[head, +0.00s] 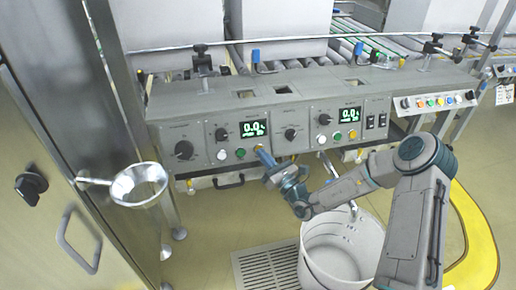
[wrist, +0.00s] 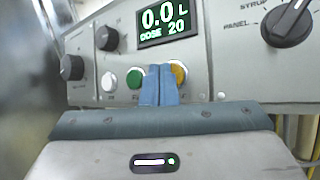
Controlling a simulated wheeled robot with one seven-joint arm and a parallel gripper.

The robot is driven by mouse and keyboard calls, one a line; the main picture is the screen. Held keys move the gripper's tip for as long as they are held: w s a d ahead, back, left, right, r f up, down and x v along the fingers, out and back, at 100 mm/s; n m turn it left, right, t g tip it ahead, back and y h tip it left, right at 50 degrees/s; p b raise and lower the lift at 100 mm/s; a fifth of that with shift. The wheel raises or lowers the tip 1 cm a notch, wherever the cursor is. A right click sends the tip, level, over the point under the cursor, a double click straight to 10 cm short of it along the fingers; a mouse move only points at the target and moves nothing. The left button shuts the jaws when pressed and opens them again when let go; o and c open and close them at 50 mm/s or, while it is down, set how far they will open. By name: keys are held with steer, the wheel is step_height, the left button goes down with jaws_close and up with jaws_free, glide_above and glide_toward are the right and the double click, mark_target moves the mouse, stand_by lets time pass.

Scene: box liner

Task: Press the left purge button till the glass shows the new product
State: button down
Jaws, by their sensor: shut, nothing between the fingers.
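The left control panel (head: 203,139) has a white button (wrist: 108,80), a green button (wrist: 134,78) and a yellow button (wrist: 178,72) in a row below its display (wrist: 165,22). The display reads 0.0 L, dose 20. I cannot read which button is marked purge. My gripper (wrist: 159,70) is shut and empty, its blue fingertips at the yellow button and partly covering it. Whether they touch it I cannot tell. In the head view my gripper (head: 266,157) points up at the panel from the lower right. I cannot make out the glass.
A right panel has its own display (head: 342,119), also 0.0. A white bucket (head: 312,250) stands below my arm, beside a floor grate (head: 262,266). A metal funnel (head: 137,186) is at the left by a steel cabinet.

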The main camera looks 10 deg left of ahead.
steer(key=shift+w+a+f, duration=0.1)
steer(key=shift+w+a, duration=0.05)
steer(key=shift+w, duration=0.15)
stand_by(0.4)
steer(key=shift+s+d+r+p, duration=0.2)
steer(key=shift+s+d+p, duration=0.15)
steer(key=shift+s+p, duration=0.45)
steer(key=shift+w, duration=0.1)
steer(key=shift+s+d+r+p, duration=0.35)
steer(key=shift+s+p, duration=0.25)
steer(key=shift+s, duration=0.1)
steer(key=shift+s+d+r+p, duration=0.2)
steer(key=shift+s+d+p, duration=0.15)
steer(key=shift+s+p, duration=0.3)
steer(key=shift+s+d+r+p, duration=0.35)
steer(key=shift+s+p, duration=0.15)
steer(key=shift+s, duration=0.3)
